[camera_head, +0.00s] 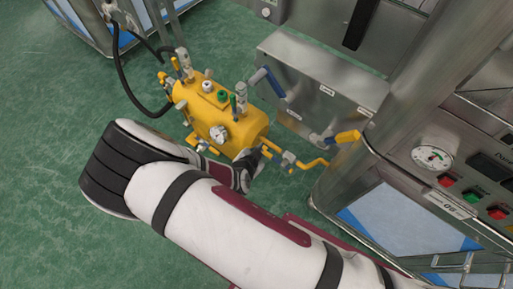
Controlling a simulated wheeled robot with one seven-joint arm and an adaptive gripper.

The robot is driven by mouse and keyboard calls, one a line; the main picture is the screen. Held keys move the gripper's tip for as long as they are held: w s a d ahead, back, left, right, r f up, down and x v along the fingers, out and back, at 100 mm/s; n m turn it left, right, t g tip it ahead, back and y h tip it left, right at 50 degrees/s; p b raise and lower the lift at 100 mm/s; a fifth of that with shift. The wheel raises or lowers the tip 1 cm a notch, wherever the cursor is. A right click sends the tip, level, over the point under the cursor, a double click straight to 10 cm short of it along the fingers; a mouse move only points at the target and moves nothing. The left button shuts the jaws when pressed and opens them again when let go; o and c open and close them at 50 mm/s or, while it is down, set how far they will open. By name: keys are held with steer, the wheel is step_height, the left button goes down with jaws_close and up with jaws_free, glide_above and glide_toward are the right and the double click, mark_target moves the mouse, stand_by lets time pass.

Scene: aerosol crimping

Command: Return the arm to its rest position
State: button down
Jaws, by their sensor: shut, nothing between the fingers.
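My white arm with dark bands and maroon panels (245,215) reaches from the lower right to a bulky joint at the left, then folds back behind its upper link. My gripper (252,160) shows only in part above the arm, close in the picture to the front end of the yellow tank (225,122). It is shut with nothing in it. The forearm and much of the wrist are hidden behind the arm. I cannot tell whether the gripper touches the tank or its pipe.
The yellow tank carries a gauge (218,134), valves and a black hose (124,75). Blue (266,79) and yellow (345,137) handles stick out beside a steel box (325,85). A steel panel with a gauge (432,154) and buttons stands right. Green floor (45,130) is clear at left.

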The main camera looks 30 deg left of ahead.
steer(key=shift+s+r, duration=0.2)
steer(key=shift+s, duration=0.05)
stand_by(0.4)
